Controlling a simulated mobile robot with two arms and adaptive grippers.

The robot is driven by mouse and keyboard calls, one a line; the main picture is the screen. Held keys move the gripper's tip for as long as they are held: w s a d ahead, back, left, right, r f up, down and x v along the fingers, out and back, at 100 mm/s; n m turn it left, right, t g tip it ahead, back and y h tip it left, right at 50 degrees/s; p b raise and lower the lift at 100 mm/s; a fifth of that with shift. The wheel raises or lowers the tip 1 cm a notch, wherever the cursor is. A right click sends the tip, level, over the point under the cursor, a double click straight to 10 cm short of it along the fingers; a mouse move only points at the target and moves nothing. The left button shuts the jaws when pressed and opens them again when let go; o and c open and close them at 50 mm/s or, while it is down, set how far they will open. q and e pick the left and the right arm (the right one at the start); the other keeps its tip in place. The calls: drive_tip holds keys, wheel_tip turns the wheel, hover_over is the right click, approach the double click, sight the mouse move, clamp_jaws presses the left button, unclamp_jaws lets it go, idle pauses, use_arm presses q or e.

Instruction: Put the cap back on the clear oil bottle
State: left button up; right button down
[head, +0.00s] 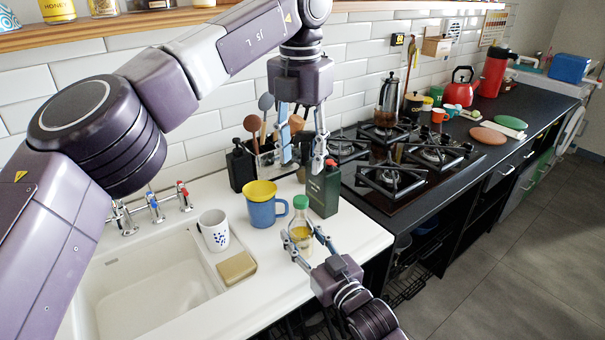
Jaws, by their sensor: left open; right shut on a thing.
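The clear oil bottle (300,231) stands upright near the counter's front edge, with yellow oil inside. A green cap (301,202) shows at its top; I cannot tell how firmly it is seated. My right gripper (299,241) is shut on the bottle's body, coming from the lower right. My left gripper (301,165) is open and empty, pointing down above the bottle and apart from the cap. Its fingers partly hide the utensils behind and overlap the dark green bottle in the picture.
The dark green bottle (324,190) stands close behind the oil bottle. The gas hob (405,165) is to the right.

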use_arm(q)
drive_tip(key=shift+s+r, duration=0.1)
drive_tip(key=shift+r, duration=0.75)
use_arm(e)
drive_tip(key=shift+f, duration=0.25)
drive_tip(key=c, duration=1.3)
unclamp_jaws()
drive_tip(key=shift+o, duration=1.3)
drive_tip(key=shift+r, duration=0.15)
drive_tip(key=v, duration=1.2)
drive_tip(key=shift+s+r, duration=0.1)
